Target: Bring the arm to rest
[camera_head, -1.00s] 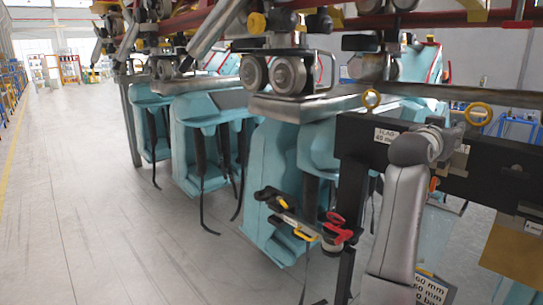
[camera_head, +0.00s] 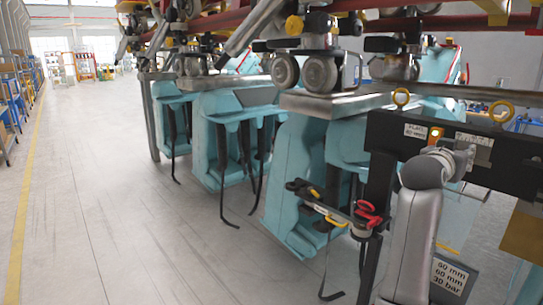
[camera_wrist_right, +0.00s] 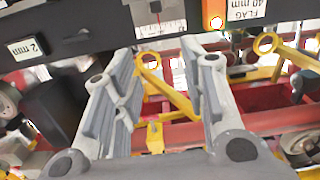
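My right arm (camera_head: 413,235), grey and rounded, rises from the lower right of the head view. Its gripper (camera_head: 463,160) is at a black crossbeam (camera_head: 510,165) with measuring labels. In the right wrist view the two grey fingers of the gripper (camera_wrist_right: 162,60) stand well apart. Nothing is held between them. A yellow bracket (camera_wrist_right: 165,90) shows in the gap, beyond the fingers; I cannot tell how far. My left gripper is not in view.
Teal coaster seats (camera_head: 215,145) hang from a rail train with steel wheels (camera_head: 320,75). A small bar with red-handled and yellow-handled tools (camera_head: 335,212) sits left of my arm. A label plate (camera_head: 452,275) is low right. The grey floor (camera_head: 110,200) at left is clear.

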